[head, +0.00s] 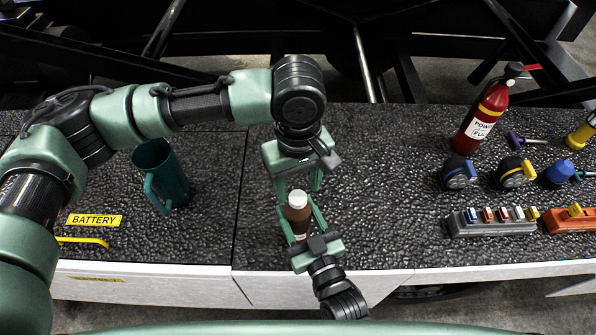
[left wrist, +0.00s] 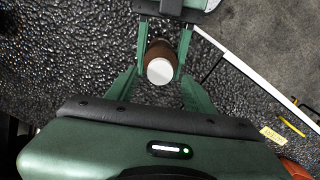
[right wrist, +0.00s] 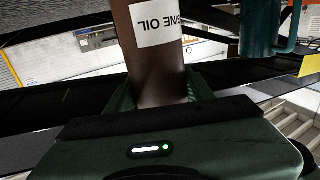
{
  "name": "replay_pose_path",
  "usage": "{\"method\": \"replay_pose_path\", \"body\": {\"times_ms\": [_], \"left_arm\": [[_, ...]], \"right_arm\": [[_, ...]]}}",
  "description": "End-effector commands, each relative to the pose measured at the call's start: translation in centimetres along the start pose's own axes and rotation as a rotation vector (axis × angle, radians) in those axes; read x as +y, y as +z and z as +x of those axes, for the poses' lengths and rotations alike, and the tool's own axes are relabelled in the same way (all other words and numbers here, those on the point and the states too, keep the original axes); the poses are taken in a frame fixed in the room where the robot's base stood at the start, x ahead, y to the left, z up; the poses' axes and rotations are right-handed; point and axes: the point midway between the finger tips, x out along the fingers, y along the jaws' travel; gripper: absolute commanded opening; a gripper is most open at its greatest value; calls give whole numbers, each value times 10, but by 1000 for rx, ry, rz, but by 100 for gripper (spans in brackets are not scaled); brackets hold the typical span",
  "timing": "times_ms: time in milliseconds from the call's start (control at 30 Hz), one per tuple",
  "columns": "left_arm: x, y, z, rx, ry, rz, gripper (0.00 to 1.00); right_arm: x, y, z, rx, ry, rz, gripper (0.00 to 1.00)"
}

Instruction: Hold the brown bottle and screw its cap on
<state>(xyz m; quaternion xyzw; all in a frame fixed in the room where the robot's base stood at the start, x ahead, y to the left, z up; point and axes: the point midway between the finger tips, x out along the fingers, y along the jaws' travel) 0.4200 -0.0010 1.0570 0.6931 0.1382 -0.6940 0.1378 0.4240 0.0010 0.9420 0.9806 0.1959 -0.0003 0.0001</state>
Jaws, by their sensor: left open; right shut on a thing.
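The brown bottle (head: 298,217) stands upright over the worktop near its front edge, with a white cap (head: 297,199) on its top. I cannot tell how tightly the cap sits. My right gripper (head: 300,225) comes from the front and is shut on the bottle's body. In the right wrist view the bottle (right wrist: 155,65) shows a white label, upside down. My left gripper (head: 298,186) points down from above and is open. In the left wrist view its fingers stand apart on either side of the white cap (left wrist: 160,71), not touching it.
A green mug (head: 163,178) and a yellow BATTERY label (head: 94,220) lie to the left. A red fire extinguisher (head: 484,115), tape measures (head: 458,174) and racks of small parts (head: 490,221) are to the right. The worktop (head: 385,165) beside the bottle is clear.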

Motion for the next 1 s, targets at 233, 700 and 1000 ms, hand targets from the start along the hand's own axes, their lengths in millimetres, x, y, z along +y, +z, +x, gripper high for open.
{"method": "replay_pose_path", "body": {"times_ms": [233,700,1000], "left_arm": [[0,0,26,0,-1,-1,53],[0,0,29,0,0,0,19],[0,0,29,0,-1,0,0]], "right_arm": [[0,0,0,1,0,0,0],[0,0,0,1,0,0,0],[0,0,0,1,1,0,0]]}}
